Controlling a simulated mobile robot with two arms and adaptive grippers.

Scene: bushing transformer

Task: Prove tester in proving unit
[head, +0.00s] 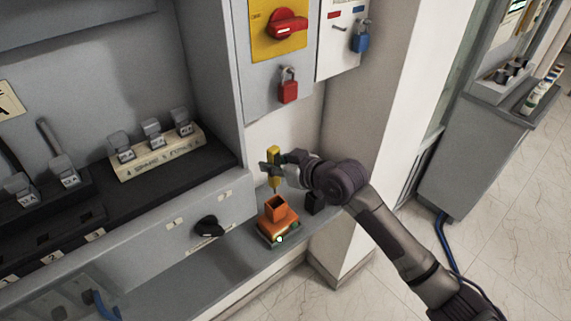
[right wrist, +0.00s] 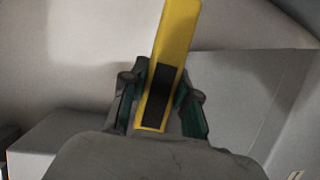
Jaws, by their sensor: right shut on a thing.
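The yellow tester (head: 274,158) is held upright, its thin tip pointing down, in my right gripper (head: 271,169). In the right wrist view the yellow tester (right wrist: 176,45), with a black panel, sits between the two fingers of the right gripper (right wrist: 160,105), which is shut on it. The orange proving unit (head: 278,220) stands on the grey ledge, with a square dark opening on top. The tester's tip is just above that opening; whether it touches the unit I cannot tell. My left gripper is not in view.
A small black block (head: 314,203) stands right of the unit. A black knob (head: 209,226) sticks out of the cabinet front at left. A red padlock (head: 288,88) and a blue padlock (head: 360,38) hang above. The ledge (head: 200,270) left of the unit is largely clear.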

